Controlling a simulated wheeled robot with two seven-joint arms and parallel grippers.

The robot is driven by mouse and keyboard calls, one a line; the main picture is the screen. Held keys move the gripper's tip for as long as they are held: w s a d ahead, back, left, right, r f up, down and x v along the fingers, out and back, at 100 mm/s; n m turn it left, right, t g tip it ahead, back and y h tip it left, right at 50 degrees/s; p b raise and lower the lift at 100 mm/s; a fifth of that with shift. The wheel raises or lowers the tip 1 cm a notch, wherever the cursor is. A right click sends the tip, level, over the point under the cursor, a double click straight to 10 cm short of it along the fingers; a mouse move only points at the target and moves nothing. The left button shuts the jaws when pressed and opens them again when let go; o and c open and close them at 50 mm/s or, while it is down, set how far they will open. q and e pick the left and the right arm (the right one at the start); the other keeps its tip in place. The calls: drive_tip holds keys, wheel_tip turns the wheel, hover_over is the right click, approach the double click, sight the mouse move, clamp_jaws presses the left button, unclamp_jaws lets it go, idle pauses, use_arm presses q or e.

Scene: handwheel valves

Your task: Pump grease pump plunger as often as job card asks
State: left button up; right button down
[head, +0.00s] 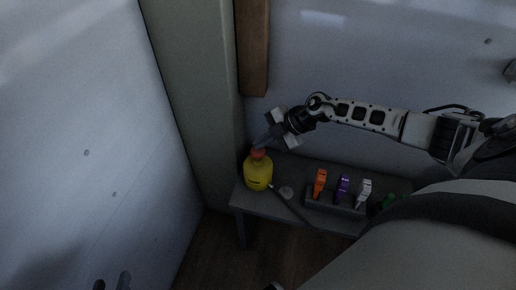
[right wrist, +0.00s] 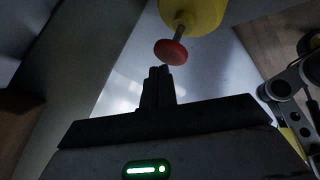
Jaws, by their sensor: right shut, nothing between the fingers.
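The yellow grease pump (head: 258,175) stands at the left end of a low grey bench, with its red plunger knob (head: 258,154) on top. In the right wrist view the red knob (right wrist: 170,52) sits on a thin metal rod that stands out of the yellow body (right wrist: 201,14). My right gripper (head: 260,144) is shut and empty, its fingertips just above the knob. In the right wrist view its closed fingers (right wrist: 158,72) end close to the knob; contact cannot be told. Two dark tips at the lower left edge may be my left gripper (head: 112,281). No job card is readable.
A grey-green post (head: 195,95) and pale walls stand close behind and left of the pump.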

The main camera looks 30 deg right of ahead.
sight(262, 149)
drive_tip(key=shift+f+b, duration=0.6)
drive_tip(key=shift+f, duration=0.75)
idle(0.8)
drive_tip(key=shift+r, duration=0.1)
drive_tip(key=shift+r+p, duration=1.75)
drive_tip(key=shift+p, duration=0.6)
wheel_tip(262, 149, up, 5)
drive_tip(key=p, duration=0.5)
drive_tip(key=shift+r+p, duration=0.1)
drive_tip(key=shift+p, duration=0.3)
